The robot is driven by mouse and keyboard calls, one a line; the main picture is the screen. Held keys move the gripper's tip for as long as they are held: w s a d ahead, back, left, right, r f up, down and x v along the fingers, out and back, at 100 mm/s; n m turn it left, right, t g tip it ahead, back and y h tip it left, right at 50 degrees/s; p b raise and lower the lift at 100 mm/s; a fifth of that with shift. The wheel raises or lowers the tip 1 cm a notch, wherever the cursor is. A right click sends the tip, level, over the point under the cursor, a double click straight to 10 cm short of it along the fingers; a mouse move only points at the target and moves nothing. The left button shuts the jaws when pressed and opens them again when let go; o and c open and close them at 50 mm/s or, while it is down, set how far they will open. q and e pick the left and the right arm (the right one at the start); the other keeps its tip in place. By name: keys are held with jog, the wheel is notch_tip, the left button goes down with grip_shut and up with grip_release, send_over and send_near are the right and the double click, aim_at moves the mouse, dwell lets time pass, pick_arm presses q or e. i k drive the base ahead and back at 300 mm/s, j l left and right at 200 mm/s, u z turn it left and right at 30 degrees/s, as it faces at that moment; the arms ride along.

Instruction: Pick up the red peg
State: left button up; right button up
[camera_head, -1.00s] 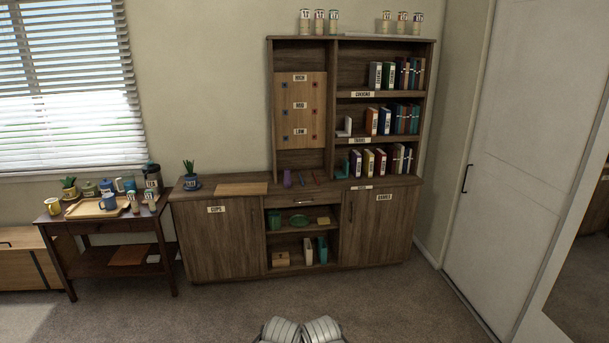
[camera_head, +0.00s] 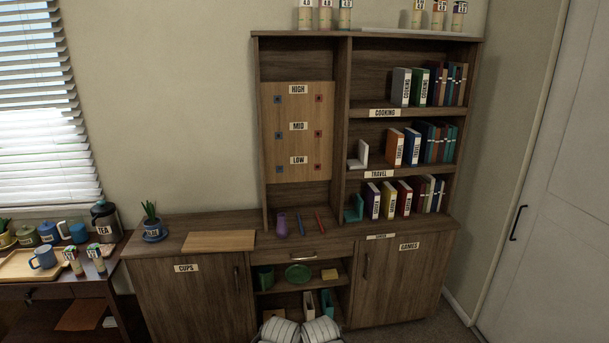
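The red peg (camera_head: 319,223) is a thin red stick on the cabinet's counter, below the pegboard. A blue peg (camera_head: 301,223) stands or leans just left of it, and a purple vase-like thing (camera_head: 282,225) is left of that. The pegboard (camera_head: 297,145) has HIGH, MID and LOW labels with blue marks on the left and red marks on the right. No gripper shows in the head view; only pale rounded parts, which seem to be my own body, show at the bottom edge.
A brown board (camera_head: 219,241) and a potted plant (camera_head: 152,222) are on the counter's left. A teal bookend (camera_head: 354,209) and books are right of the pegs. Open shelves with a green plate (camera_head: 298,273) are below. A side table with a tray (camera_head: 22,264) is at left.

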aim_at(318, 219)
jog(key=i, duration=1.7)
jog(key=i+z, duration=0.25)
